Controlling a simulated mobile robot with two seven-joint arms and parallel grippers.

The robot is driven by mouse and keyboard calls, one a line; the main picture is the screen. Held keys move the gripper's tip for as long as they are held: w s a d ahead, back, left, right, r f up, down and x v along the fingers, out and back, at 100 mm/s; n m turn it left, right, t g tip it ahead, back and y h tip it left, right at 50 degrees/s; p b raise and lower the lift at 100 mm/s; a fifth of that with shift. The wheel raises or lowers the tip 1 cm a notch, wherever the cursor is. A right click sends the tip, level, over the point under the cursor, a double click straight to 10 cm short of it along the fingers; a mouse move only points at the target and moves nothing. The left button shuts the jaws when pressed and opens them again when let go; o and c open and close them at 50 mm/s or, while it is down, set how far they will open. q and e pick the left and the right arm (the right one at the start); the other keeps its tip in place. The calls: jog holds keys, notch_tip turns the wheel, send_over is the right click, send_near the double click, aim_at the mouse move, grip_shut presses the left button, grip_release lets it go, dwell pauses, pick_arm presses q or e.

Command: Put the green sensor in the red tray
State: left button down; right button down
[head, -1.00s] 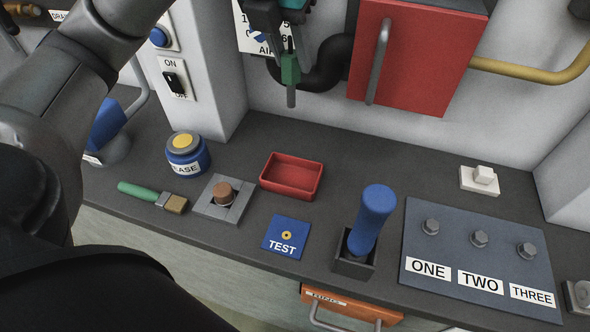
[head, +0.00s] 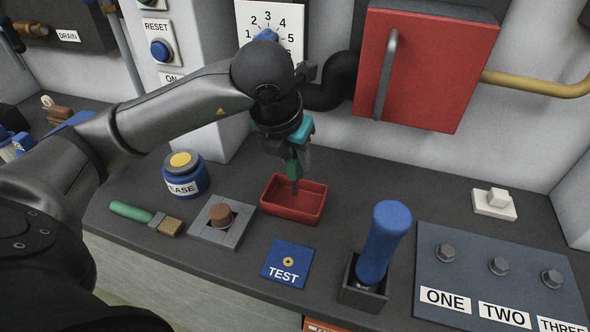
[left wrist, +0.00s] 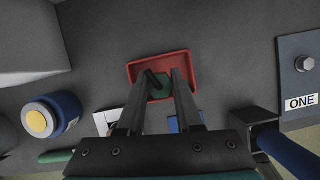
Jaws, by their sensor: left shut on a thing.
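The red tray (head: 306,211) is a small open box on the dark counter, left of the blue handle. My left gripper (head: 296,158) is above the tray, pointing down and shut on the green sensor (head: 293,170). The sensor's thin grey tip reaches down into the tray's opening in the head view; I cannot tell if it touches the floor. In the left wrist view the sensor (left wrist: 159,86) shows between the two fingers, over the red tray (left wrist: 135,70). My right gripper is not in view.
Near the tray are a grease jar (head: 186,176), a brush (head: 150,219), a grey block with a brown plug (head: 221,216), a blue TEST plate (head: 287,265) and an upright blue handle (head: 384,240). A red wall cabinet (head: 425,70) stands behind.

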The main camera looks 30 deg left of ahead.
pick_arm(q)
notch_tip(320, 180, down, 3)
jog(key=shift+r, duration=0.15)
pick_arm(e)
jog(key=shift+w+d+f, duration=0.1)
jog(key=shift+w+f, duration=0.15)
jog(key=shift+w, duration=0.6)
pick_arm(q)
jog(key=shift+b, duration=0.4)
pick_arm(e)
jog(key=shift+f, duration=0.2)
pick_arm(q)
jog(key=c, duration=0.6)
grip_release()
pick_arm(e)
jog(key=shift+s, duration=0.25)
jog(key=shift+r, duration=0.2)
